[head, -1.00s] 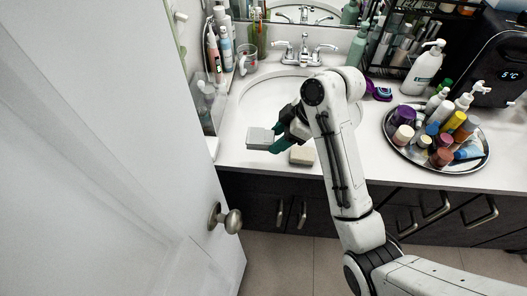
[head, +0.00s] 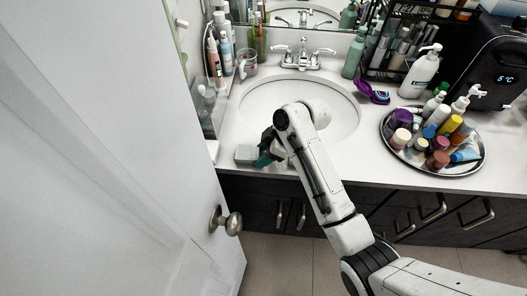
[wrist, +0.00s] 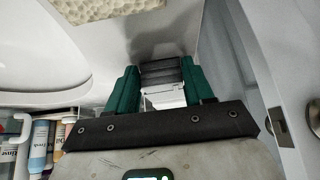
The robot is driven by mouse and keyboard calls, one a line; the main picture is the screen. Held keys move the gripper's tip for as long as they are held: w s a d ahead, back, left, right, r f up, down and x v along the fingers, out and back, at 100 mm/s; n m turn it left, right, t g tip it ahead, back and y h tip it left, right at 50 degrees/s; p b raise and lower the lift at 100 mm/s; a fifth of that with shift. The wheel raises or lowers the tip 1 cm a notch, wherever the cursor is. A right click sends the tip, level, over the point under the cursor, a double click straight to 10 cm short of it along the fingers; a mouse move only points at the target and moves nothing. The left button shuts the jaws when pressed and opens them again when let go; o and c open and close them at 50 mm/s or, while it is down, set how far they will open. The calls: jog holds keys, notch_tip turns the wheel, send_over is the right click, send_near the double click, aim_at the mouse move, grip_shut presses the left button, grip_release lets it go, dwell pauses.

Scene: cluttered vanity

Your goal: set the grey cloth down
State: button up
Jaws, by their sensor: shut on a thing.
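The grey cloth (head: 246,153) is a small folded block at the left front of the white counter. My gripper (head: 264,154) is shut on it from the right. In the wrist view the cloth (wrist: 162,75) sits between the two green fingers of my gripper (wrist: 161,88), with a dark shadow close around its far end. It is at or just above the counter top; I cannot tell if it touches.
A beige sponge (wrist: 105,8) lies beside the cloth in the wrist view; my arm hides it in the head view. The sink (head: 335,105) is behind. The door (head: 130,180) stands close on the left. A tray (head: 470,172) of bottles is at right.

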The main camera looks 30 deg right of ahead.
jog(key=shift+f, duration=0.1)
jog(key=o, duration=1.2)
jog(key=v, duration=1.2)
jog(key=s+a+f+m+g+h, duration=0.1)
jog(key=s+a+f+m+h, duration=0.15)
jog(key=s+f+m, duration=0.6)
jog(key=s+d+f+m+h, duration=0.1)
jog(key=s+f, duration=0.1)
jog(key=s, duration=0.7)
jog(key=s+d+f+m+g+h, duration=0.1)
jog(key=s+d+f+m+h, duration=0.1)
jog(key=s, duration=0.8)
jog(key=shift+s+d+g+b, duration=0.15)
jog(key=shift+s+g+b, duration=0.15)
jog(key=shift+b, duration=0.1)
jog(key=shift+m, duration=0.25)
